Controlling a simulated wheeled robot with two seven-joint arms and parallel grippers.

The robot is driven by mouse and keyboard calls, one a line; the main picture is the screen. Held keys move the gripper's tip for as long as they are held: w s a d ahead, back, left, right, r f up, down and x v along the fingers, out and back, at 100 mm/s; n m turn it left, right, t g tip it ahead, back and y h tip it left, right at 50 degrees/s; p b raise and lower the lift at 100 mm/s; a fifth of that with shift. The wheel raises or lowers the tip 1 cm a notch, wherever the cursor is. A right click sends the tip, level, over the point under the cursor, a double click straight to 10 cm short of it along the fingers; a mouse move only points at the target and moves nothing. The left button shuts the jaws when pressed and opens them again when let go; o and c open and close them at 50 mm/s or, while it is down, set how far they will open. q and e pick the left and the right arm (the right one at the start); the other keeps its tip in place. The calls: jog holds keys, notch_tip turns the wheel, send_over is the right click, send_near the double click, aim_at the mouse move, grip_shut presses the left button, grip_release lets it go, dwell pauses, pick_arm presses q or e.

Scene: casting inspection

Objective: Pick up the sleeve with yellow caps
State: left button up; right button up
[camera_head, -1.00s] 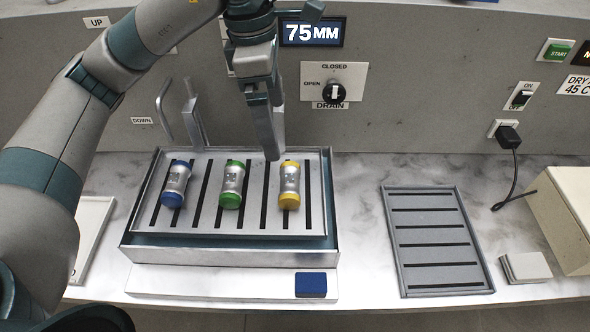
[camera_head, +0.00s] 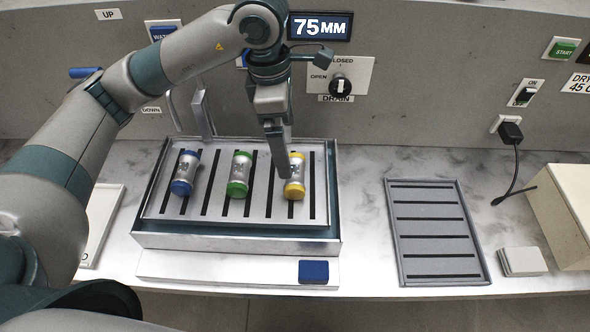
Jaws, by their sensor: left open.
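The sleeve with yellow caps (camera_head: 296,176) lies at the right of the slatted metal rack (camera_head: 260,209), its long side running away from me. My left gripper (camera_head: 284,172) reaches down from above, its fingertips at the left side of this sleeve. It is open; one finger hides most of the other. Whether it touches the sleeve I cannot tell. A sleeve with green caps (camera_head: 239,174) lies in the middle of the rack, and a sleeve with blue caps (camera_head: 185,173) lies at the left. My right gripper is not in view.
A grey slotted tray (camera_head: 434,232) lies empty on the counter at the right. A blue block (camera_head: 313,271) sits in front of the rack. A drain knob (camera_head: 340,88) and a display (camera_head: 320,27) are on the wall behind. Counter between rack and tray is clear.

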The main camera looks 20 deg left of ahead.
aim_at(295, 169)
pick_arm(q)
jog(key=f, duration=0.1)
jog(key=f+p, duration=0.1)
jog(key=f, duration=0.2)
jog(key=shift+d, duration=0.25)
jog(key=shift+w+f+p, duration=0.1)
jog(key=shift+f+p, duration=0.2)
jog(key=shift+f, duration=0.35)
jog(key=shift+d, duration=0.1)
jog(key=shift+d+f+p, duration=0.3)
jog(key=shift+f+p, duration=0.55)
jog(key=shift+p, duration=0.2)
jog(key=shift+w+d+f+p, duration=0.1)
jog(key=shift+f+p, duration=0.2)
jog(key=shift+f, duration=0.2)
jog(key=shift+w+d+f+p, duration=0.1)
jog(key=shift+f+p, duration=0.15)
jog(key=shift+f, duration=0.95)
